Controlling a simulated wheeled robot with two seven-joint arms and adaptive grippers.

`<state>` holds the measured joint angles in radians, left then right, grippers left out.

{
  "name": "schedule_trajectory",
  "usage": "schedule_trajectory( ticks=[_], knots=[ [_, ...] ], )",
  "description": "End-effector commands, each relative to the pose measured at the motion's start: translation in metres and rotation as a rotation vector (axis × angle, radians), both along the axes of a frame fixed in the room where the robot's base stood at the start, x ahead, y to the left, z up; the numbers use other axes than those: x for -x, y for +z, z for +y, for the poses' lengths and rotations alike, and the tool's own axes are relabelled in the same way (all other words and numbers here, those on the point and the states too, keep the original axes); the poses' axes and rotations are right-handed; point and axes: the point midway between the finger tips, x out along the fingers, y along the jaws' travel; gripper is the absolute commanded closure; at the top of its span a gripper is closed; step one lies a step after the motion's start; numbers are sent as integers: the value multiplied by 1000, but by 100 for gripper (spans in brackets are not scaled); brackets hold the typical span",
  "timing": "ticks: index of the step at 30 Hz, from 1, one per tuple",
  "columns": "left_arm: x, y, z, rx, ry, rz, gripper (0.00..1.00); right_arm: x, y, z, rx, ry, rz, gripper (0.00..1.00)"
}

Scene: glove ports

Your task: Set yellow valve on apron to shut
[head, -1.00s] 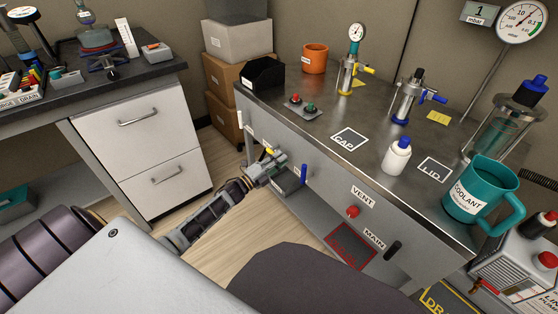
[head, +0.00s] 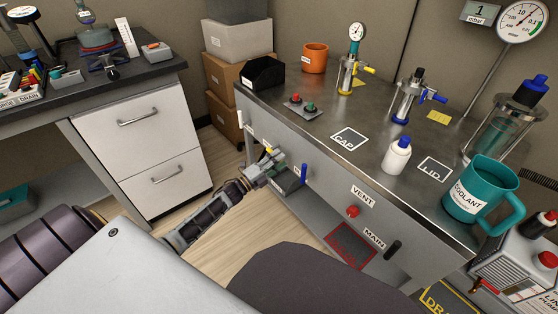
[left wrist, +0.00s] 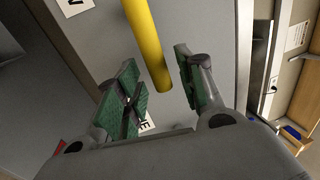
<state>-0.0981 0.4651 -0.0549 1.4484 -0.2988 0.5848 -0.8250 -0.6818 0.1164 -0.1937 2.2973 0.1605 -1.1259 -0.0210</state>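The yellow valve handle (head: 268,150) is on the grey front apron of the steel bench, at its left end, partly hidden by my left gripper (head: 276,167). In the left wrist view the handle is a plain yellow bar (left wrist: 147,40) coming down from the top edge. Its lower end lies between the green-padded fingers of my left gripper (left wrist: 162,92), with a gap visible on each side. The gripper is open and not closed on the bar. My right gripper is in neither view.
A blue valve handle (head: 304,174), a red knob (head: 352,211) marked VENT and a black handle (head: 393,248) marked MAIN sit further right along the apron. A white drawer cabinet (head: 145,150) stands to the left, with open floor between.

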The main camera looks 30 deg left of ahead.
Motion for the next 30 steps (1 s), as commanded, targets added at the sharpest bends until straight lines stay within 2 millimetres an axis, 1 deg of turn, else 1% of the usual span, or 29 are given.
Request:
schedule_trajectory(
  ticks=[8,30],
  knots=[
    [21,-5,9,0,0,1,62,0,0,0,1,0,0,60],
    [87,-20,36,-1,0,3,62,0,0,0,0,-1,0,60]
  ],
)
